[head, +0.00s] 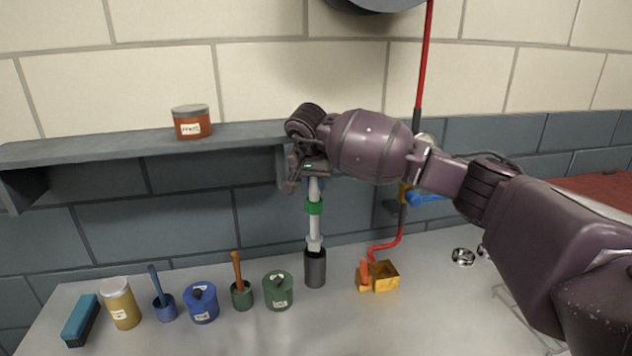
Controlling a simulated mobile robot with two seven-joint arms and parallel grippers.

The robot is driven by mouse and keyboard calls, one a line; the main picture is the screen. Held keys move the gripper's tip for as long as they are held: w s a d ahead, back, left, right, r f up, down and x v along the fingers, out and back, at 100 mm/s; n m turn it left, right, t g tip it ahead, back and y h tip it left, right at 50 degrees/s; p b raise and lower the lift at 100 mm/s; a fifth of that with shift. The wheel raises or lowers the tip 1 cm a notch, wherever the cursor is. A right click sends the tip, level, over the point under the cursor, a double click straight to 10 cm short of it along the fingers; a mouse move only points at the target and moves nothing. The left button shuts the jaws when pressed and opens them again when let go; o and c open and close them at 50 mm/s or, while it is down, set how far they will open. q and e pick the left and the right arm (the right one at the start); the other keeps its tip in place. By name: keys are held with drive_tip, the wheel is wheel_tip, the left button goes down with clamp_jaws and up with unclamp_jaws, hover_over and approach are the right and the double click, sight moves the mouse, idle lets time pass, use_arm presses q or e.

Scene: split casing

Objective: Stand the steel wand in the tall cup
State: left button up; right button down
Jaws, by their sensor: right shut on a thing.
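The steel wand (314,228) is pale and upright, with a green band near its upper part. My right gripper (312,178) is shut on its top end, pointing down from above. The tall cup (315,269) is a dark grey cylinder standing on the counter directly below the wand. The wand's lower end meets the cup's mouth in the picture; I cannot tell how far inside it is. My left gripper is not in view.
Left of the cup on the counter (345,325) stand a green pot (278,291), blue pot (201,303), two small pots with handles, a yellow can (121,304) and a brush (81,320). A yellow box (378,277) stands right. A shelf (240,137) carries an orange jar (192,123).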

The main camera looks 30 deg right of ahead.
sight(315, 202)
drive_tip(key=shift+w+d+f+b, duration=0.1)
drive_tip(key=shift+d+f+b, duration=0.2)
drive_tip(key=shift+d, duration=0.1)
drive_tip(key=x, duration=0.2)
drive_tip(key=b+x, duration=0.1)
drive_tip(key=shift+w+a+f, duration=0.2)
drive_tip(key=shift+w, duration=0.15)
drive_tip(key=shift+s+a+f, duration=0.1)
drive_tip(key=shift+f, duration=0.1)
drive_tip(key=shift+s+a+f+b, duration=0.1)
drive_tip(key=shift+s+b, duration=0.15)
drive_tip(key=shift+b, duration=0.05)
drive_tip(key=shift+s+f, duration=0.1)
drive_tip(key=shift+f, duration=0.15)
drive_tip(key=shift+w+f+b, duration=0.2)
drive_tip(key=shift+f+b, duration=0.25)
drive_tip(key=shift+f, duration=0.25)
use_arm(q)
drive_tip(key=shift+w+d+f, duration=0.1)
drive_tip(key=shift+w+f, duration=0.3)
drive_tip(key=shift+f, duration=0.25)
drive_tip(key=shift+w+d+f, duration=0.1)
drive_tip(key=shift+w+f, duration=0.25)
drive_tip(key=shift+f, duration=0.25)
use_arm(e)
drive_tip(key=shift+s+a+f, duration=0.1)
drive_tip(key=shift+s+f, duration=0.05)
drive_tip(key=shift+f, duration=0.15)
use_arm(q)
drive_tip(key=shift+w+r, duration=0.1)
